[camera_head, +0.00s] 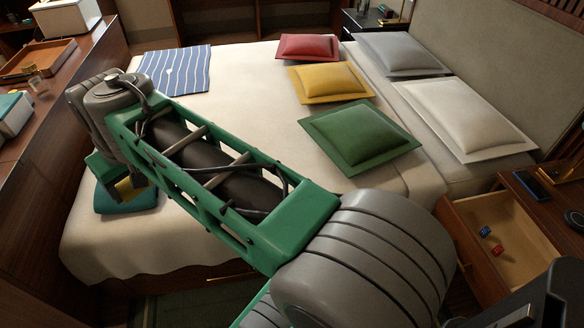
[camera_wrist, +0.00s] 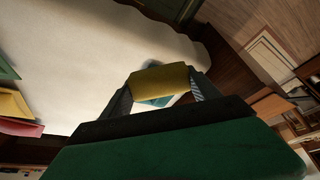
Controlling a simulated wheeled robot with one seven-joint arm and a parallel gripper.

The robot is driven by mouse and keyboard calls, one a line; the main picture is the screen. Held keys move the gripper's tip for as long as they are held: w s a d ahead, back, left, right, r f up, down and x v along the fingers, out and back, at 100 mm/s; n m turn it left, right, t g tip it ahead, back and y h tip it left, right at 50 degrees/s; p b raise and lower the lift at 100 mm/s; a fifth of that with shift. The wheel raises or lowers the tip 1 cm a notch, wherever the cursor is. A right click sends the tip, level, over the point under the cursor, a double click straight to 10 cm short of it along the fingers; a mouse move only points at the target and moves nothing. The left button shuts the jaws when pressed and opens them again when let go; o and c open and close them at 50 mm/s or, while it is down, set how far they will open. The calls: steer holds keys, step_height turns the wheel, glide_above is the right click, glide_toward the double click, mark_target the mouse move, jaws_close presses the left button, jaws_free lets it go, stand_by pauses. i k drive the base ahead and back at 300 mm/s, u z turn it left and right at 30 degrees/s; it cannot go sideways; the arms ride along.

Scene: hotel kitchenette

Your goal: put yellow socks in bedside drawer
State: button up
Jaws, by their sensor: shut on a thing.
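The yellow socks (camera_wrist: 160,82) are a folded bundle between the two fingers of my gripper (camera_wrist: 162,92) in the wrist view. My gripper is shut on them. In the head view only a small yellow patch of the socks (camera_head: 130,188) shows beside my gripper, at the left end of the bed. The rest is hidden by my arm. The bedside drawer (camera_head: 487,246) is pulled open at the lower right, far from my gripper. A small blue thing (camera_head: 485,231) and a small red thing (camera_head: 496,250) lie in it.
A teal folded item (camera_head: 125,204) lies on the bed (camera_head: 240,80) just below my gripper; contact is unclear. Red (camera_head: 307,47), yellow (camera_head: 330,82) and green (camera_head: 360,136) cushions lie on the bed. Dark items stand on the nightstand (camera_head: 530,197). A wooden counter (camera_head: 75,70) borders the left.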

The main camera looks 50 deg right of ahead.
mark_target(506, 271)
steer(key=z, duration=0.05)
steer(key=k, duration=1.25)
steer(key=z, duration=2.05)
steer(key=i, duration=0.5)
steer(key=u, duration=0.05)
